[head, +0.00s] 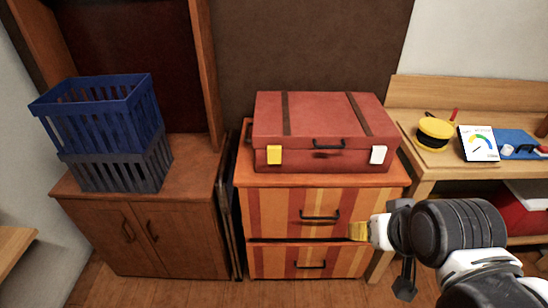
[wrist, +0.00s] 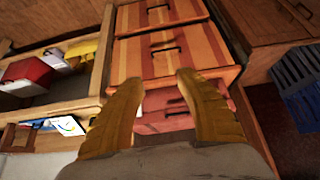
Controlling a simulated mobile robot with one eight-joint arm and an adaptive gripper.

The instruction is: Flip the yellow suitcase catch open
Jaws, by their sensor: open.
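A red suitcase (head: 325,128) lies closed on top of a striped drawer cabinet. Its yellow catch (head: 274,155) is on the front at the left, and a white catch (head: 378,155) is at the right. A dark handle sits between them. My gripper (head: 358,231) is in front of the cabinet's right side, below the suitcase and apart from both catches. In the wrist view, my gripper (wrist: 158,82) shows two yellow fingers spread with nothing between them. Part of the suitcase (wrist: 160,108) shows upside down beyond the fingers; the yellow catch cannot be made out there.
The striped cabinet (head: 285,212) has drawers with protruding dark handles. Blue and grey crates (head: 100,125) stand on a brown cupboard at left. A wooden bench (head: 415,112) at right holds a yellow cap (head: 434,131) and a gauge card (head: 478,143). The space before the suitcase's front is clear.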

